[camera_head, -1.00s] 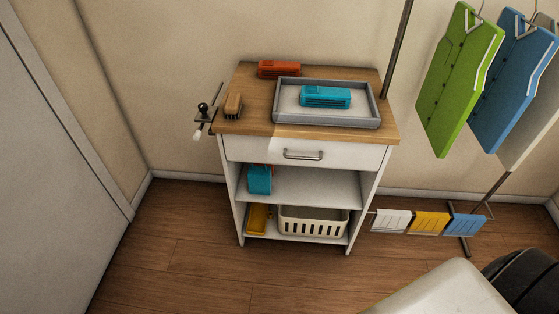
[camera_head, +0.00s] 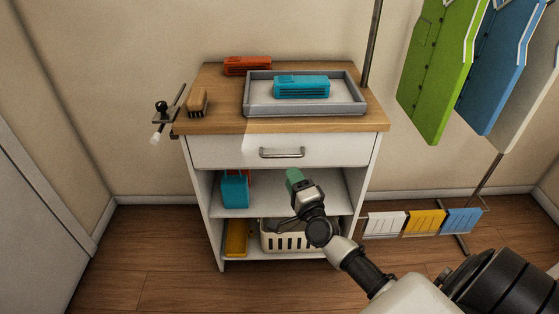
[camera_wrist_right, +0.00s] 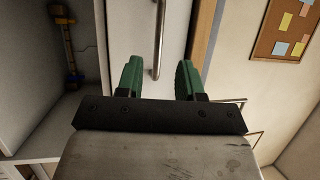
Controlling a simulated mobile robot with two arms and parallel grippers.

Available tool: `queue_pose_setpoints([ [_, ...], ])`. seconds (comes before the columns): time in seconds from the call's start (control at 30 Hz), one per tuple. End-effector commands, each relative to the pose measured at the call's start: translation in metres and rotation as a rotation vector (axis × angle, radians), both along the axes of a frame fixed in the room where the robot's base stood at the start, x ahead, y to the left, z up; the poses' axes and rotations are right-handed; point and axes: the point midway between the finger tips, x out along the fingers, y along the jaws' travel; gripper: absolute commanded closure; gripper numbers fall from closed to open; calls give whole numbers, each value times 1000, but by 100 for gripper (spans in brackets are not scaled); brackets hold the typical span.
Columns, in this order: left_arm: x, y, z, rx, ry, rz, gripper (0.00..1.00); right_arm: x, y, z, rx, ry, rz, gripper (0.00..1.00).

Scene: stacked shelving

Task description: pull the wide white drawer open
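The wide white drawer (camera_head: 230,152) is closed, just under the wooden top of the cabinet. Its metal bar handle (camera_head: 282,153) runs level across the front. My right gripper (camera_head: 293,176) has green fingertips and is in front of the cabinet, a little below the handle in the head view. In the right wrist view the gripper (camera_wrist_right: 158,80) is open. The handle (camera_wrist_right: 159,40) shows between the two green fingers, and I cannot tell that either finger touches it. My left gripper is not in view.
On the wooden top (camera_head: 220,122) are a grey tray (camera_head: 365,108) with a blue object (camera_head: 301,87), a red object (camera_head: 247,65) and a brush (camera_head: 197,101). Shelves below hold a blue item (camera_head: 235,190) and a cream basket (camera_head: 285,243).

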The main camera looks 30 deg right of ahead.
Motion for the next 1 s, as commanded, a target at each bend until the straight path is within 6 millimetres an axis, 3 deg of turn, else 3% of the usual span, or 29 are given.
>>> queue_pose_setpoints([
  [0.2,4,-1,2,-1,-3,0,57,43,-6,8,-2,-1,0,63],
  [0.43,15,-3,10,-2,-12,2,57,77,-11,12,-5,2,1,63],
  [0.87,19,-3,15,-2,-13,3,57,88,-13,15,-5,4,1,63],
  [1.0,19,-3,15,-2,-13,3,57,88,-13,15,-5,4,1,81],
])
